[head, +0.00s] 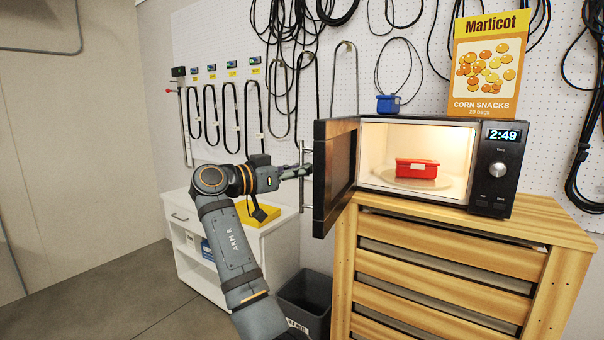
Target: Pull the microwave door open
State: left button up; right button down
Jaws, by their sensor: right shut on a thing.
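The black microwave (497,150) stands on a wooden drawer cabinet with its door (335,170) swung open toward the left. The door stands out from the lit cavity. A red container (417,168) sits on the glass turntable (385,178) inside. My right gripper (300,171) is at the upright bar handle (306,201) on the door's outer side, shut on it. The fingertips are small and partly merge with the handle. My left gripper is not in view.
The wooden cabinet (440,265) is below the microwave. A white cabinet (190,250) with a yellow item (262,212) stands behind my right arm. A dark bin (305,300) is on the floor. A snack box (487,65) and a blue container (388,104) are on top of the microwave.

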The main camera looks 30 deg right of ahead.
jog(key=shift+w+a+f, duration=0.15)
jog(key=shift+w+f, duration=0.05)
jog(key=c, duration=1.8)
grip_release()
jog(key=o, duration=0.4)
jog(key=shift+a+r, duration=0.15)
jog(key=shift+a, duration=0.1)
jog(key=shift+s+d, duration=0.1)
jog(key=a, duration=1.2)
jog(key=shift+s, duration=0.2)
